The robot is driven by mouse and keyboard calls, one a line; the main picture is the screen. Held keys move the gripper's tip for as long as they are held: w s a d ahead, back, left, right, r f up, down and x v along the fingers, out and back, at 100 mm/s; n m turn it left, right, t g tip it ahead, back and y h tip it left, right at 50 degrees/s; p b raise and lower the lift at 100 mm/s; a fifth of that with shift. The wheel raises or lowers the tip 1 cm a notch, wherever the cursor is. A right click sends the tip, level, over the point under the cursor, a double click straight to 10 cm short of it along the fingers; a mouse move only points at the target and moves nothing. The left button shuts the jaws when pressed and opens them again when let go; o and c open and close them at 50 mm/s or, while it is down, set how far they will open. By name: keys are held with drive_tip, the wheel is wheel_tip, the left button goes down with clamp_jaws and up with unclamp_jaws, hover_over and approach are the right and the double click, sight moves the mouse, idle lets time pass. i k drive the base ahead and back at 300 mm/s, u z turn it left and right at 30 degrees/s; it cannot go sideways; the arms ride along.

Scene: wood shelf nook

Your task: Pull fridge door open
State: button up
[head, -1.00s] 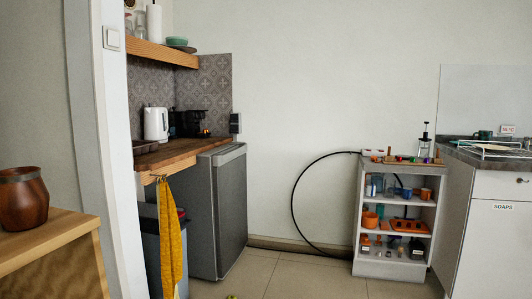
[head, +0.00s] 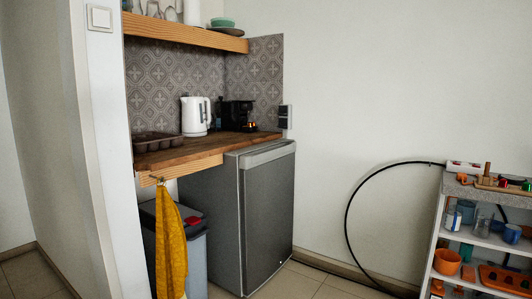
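A small dark grey fridge stands under the end of a wooden counter in the head view. Its grey door (head: 268,215) faces right and towards me, and looks shut. A lighter grey strip (head: 268,153) runs along the door's top edge. The fridge's dark side (head: 212,215) also shows. My gripper is not in this view.
A grey bin (head: 188,250) and a yellow cloth (head: 171,240) hang or stand left of the fridge. The wooden counter (head: 190,152) holds a white kettle (head: 195,117). A white shelf unit (head: 434,240) stands right. Tiled floor (head: 320,286) shows between.

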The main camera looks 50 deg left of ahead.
sight(267, 176)
drive_tip(key=u, duration=0.7)
drive_tip(key=i, duration=0.85)
drive_tip(key=u, duration=1.2)
drive_tip(key=i, duration=0.8)
drive_tip(key=z, duration=0.55)
drive_tip(key=i, duration=1.15)
drive_tip(key=u, duration=0.2)
